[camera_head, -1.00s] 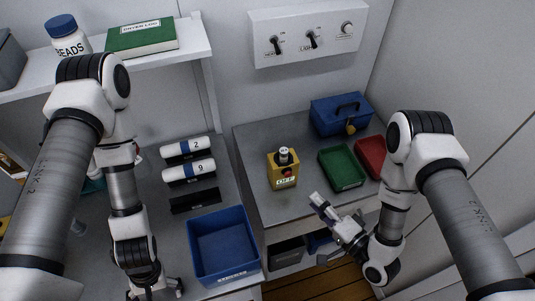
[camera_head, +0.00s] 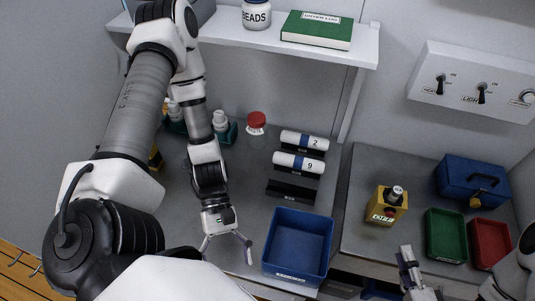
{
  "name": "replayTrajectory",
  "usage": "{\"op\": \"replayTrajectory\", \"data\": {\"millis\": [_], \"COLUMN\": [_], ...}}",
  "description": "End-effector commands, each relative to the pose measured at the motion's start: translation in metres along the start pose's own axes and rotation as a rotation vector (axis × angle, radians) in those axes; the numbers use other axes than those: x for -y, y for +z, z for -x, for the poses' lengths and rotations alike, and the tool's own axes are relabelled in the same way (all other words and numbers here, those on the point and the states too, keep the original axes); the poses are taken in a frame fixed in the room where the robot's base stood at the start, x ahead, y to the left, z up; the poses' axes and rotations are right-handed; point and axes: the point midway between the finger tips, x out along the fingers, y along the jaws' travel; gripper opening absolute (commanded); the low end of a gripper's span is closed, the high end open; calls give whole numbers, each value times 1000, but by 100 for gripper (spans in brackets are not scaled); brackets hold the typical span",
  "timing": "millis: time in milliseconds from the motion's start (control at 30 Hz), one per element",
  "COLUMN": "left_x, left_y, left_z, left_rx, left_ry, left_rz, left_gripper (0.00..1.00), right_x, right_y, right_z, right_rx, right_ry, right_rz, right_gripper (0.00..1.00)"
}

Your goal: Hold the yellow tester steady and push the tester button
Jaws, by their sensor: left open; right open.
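The yellow tester (camera_head: 378,204) stands upright on the grey right-hand counter. It has a black-and-white piece (camera_head: 396,191) on top, a small red spot on its front and a white label too small to read now. Which part is the tester button I cannot tell. My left gripper (camera_head: 227,254) is open and empty over the front of the left counter, left of the blue bin and far from the tester. My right gripper (camera_head: 407,262) is open, in front of the tester and apart from it, low at the counter's front edge; its arm is partly cut off.
A blue bin (camera_head: 301,212) stands between my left gripper and the tester. Green (camera_head: 446,262) and red (camera_head: 489,221) trays and a blue padlocked box (camera_head: 474,179) are right of the tester. Rolls marked 2 (camera_head: 317,143) and 9 (camera_head: 311,166) lie behind the bin. A switch panel (camera_head: 470,66) hangs above.

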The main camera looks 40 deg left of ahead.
Motion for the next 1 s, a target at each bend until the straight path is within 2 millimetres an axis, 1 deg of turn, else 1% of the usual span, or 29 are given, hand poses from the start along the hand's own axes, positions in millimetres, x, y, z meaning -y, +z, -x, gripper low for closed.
{"op": "replayTrajectory", "data": {"millis": [33, 100, 167, 200, 267, 367, 467, 567, 600, 667, 700, 767, 800, 900, 1000], "left_x": [-9, -18, -28, -38, -52, -80, -115, -161, -183, -219, -244, -279, -301, -343, -367], "left_y": [5, 14, 22, 26, 30, 36, 43, 49, 52, 57, 60, 66, 69, 78, 84], "left_z": [14, 33, 50, 54, 56, 60, 65, 71, 74, 80, 84, 90, 95, 105, 112], "left_rx": [7, 22, 35, 48, 65, 87, 109, 132, 143, 159, 171, 192, 204, 234, 255], "left_ry": [18, 30, 41, 55, 78, 134, 209, 312, 365, 455, 519, 618, 680, 813, 897], "left_rz": [-93, -237, -331, -308, -247, -148, -52, 45, 82, 132, 159, 191, 205, 222, 226], "left_gripper": [90, 90, 90, 90, 90, 90, 90, 90, 90, 90, 90, 90, 90, 90, 90], "right_x": [0, 0, 0, 0, 0, 0, 0, 0, 0, 0, 0, 0, 0, 0, 0], "right_y": [0, 0, 0, 0, 0, 0, 0, 0, 0, 0, 0, 0, 0, 0, 0], "right_z": [0, 0, 0, 0, 0, 0, 0, 0, 0, 0, 0, 0, 0, 0, 0], "right_rx": [0, 0, 0, 0, 0, 0, 0, 0, 0, 0, 0, 0, 0, 0, 0], "right_ry": [0, 0, 0, 0, 0, 0, 0, 0, 0, 0, 0, 0, 0, 0, 0], "right_rz": [0, 0, 0, 0, 0, 0, 0, 0, 0, 0, 0, 0, 0, 0, 0], "right_gripper": [42, 42, 42, 42, 42, 42, 42, 42, 42, 42, 42, 42, 42, 42, 42]}}
